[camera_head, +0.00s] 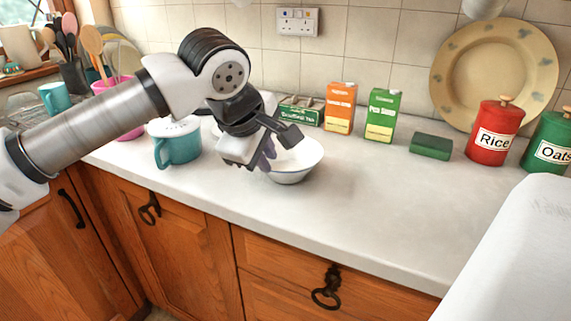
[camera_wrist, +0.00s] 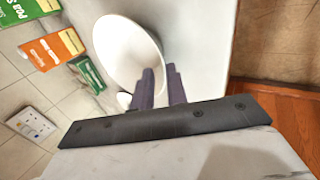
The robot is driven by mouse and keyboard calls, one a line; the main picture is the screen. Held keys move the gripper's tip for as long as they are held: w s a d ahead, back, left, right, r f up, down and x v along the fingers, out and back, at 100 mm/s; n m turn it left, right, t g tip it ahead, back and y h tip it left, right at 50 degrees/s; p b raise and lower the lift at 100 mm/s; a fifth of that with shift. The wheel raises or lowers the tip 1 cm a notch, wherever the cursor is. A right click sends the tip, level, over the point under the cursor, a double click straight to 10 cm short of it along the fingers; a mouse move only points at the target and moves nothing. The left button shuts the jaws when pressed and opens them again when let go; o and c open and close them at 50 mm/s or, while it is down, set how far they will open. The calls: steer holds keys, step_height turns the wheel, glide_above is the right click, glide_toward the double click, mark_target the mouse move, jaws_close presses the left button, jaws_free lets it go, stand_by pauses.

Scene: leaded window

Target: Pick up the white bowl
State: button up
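The white bowl (camera_head: 301,158) stands upright on the counter, right of my arm. It also shows in the wrist view (camera_wrist: 122,50), seen from above. My gripper (camera_head: 266,156) is at the bowl's left side and hides part of its rim. In the wrist view its two purple fingers (camera_wrist: 163,78) are a small gap apart, one over the bowl's inside and one beyond its rim. The gripper looks open around the rim, and I see no clear grip on it.
A teal mug (camera_head: 178,148) stands close left of my gripper. Behind the bowl are a green tea box (camera_head: 301,110), an orange box (camera_head: 340,107) and a green box (camera_head: 382,115). A green sponge (camera_head: 431,146) and red rice tin (camera_head: 493,134) stand right. The front counter is clear.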

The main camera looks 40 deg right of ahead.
mark_target(278, 172)
steer(key=shift+s+x, duration=0.2)
steer(key=shift+x, duration=1.4)
steer(key=shift+s+x, duration=0.2)
steer(key=shift+x, duration=1.35)
steer(key=shift+d, duration=0.15)
steer(key=shift+c, duration=0.2)
jaws_close()
step_height(278, 172, up, 20)
steer(key=p, duration=0.1)
steer(key=shift+p, duration=0.4)
